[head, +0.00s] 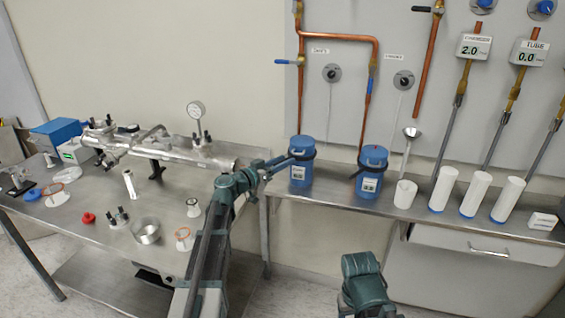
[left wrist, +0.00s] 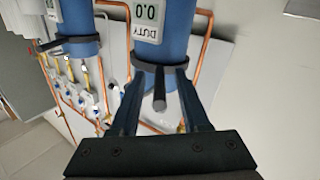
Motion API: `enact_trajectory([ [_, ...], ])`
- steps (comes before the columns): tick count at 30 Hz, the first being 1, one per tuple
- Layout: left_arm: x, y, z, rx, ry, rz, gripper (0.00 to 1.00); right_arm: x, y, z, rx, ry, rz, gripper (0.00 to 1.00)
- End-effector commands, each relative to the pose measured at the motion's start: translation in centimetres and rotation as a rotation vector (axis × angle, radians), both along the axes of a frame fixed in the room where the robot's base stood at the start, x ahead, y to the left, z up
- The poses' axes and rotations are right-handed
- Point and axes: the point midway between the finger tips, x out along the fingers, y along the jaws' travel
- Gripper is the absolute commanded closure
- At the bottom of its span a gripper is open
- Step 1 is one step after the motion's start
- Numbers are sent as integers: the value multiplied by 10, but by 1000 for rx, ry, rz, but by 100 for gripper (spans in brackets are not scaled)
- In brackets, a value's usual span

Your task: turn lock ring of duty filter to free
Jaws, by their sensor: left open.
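The duty filter (left wrist: 165,28) is a blue cylinder with a display marked DUTY in the left wrist view. Its dark lock ring (left wrist: 150,66) has a short dark lever (left wrist: 159,94) sticking out. My left gripper (left wrist: 160,82) is open, with one finger on each side of the lever; I cannot tell if either touches it. In the head view my left gripper (head: 281,163) reaches the left blue canister (head: 301,172) at its dark ring (head: 303,148).
A second blue canister (head: 371,178) stands to the right, then white cylinders (head: 475,193) on the shelf. A steel table (head: 95,238) at left holds a metal tube assembly (head: 165,150) and loose parts. Copper pipes (head: 340,38) run up the wall panel.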

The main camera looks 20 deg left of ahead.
Motion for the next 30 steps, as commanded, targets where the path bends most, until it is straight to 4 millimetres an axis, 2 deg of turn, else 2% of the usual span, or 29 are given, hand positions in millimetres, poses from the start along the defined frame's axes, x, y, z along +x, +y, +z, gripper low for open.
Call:
enact_trajectory([
  [5,0,0,0,0,0,0,54,0,0,0,0,0,0,36],
  [12,0,0,0,0,0,0,97,0,0,0,0,0,0,36],
  [13,0,0,0,0,0,0,100,0,0,0,0,0,0,36],
  [30,0,0,0,0,0,0,100,0,0,0,0,0,0,36],
])
